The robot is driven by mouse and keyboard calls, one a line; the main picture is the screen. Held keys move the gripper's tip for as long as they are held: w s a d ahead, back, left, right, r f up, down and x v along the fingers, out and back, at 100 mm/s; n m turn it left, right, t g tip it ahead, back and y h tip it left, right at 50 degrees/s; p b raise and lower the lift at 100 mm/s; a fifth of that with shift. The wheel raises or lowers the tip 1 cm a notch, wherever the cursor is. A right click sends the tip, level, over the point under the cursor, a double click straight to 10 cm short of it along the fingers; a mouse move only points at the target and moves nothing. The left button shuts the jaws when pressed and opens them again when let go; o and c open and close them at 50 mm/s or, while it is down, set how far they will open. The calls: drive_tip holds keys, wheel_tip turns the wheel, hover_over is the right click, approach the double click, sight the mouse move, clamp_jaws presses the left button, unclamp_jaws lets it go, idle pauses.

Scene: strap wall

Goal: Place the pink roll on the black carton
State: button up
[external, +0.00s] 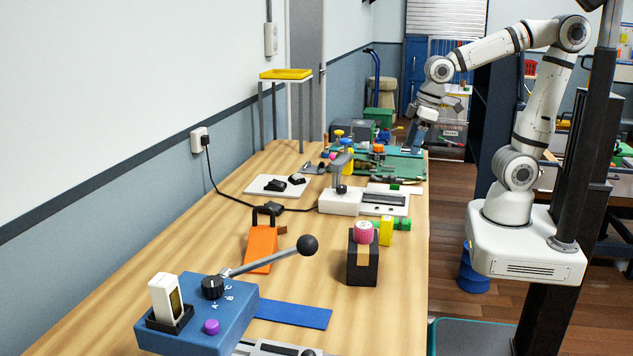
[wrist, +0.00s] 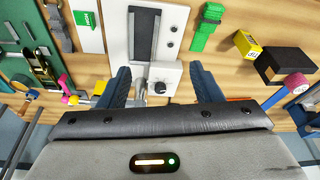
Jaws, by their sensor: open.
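The pink roll (external: 363,232) stands upright on top of the black carton (external: 362,268), which has a tan strip down its front. In the wrist view the pink roll (wrist: 297,83) shows at the right edge, against the dark carton (wrist: 276,64). My gripper (external: 418,138) is at the far end of the bench, over the green mat, well away from the roll. In the wrist view my gripper (wrist: 165,82) has its two dark blue fingers wide apart, with nothing held between them.
A yellow block (external: 386,231) and a green block (external: 402,224) stand just right of the carton. A blue box (external: 200,316) with a black-knobbed lever (external: 308,245) and an orange piece (external: 262,247) lie to the left. A white clamp device (external: 341,199) stands behind.

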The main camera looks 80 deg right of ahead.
drive_tip(key=s+d+f+m, duration=0.2)
drive_tip(key=s+d, duration=0.4)
drive_tip(key=shift+d+f+m+h, duration=0.15)
drive_tip(key=shift+f+m+h, duration=0.15)
drive_tip(key=shift+f, duration=0.1)
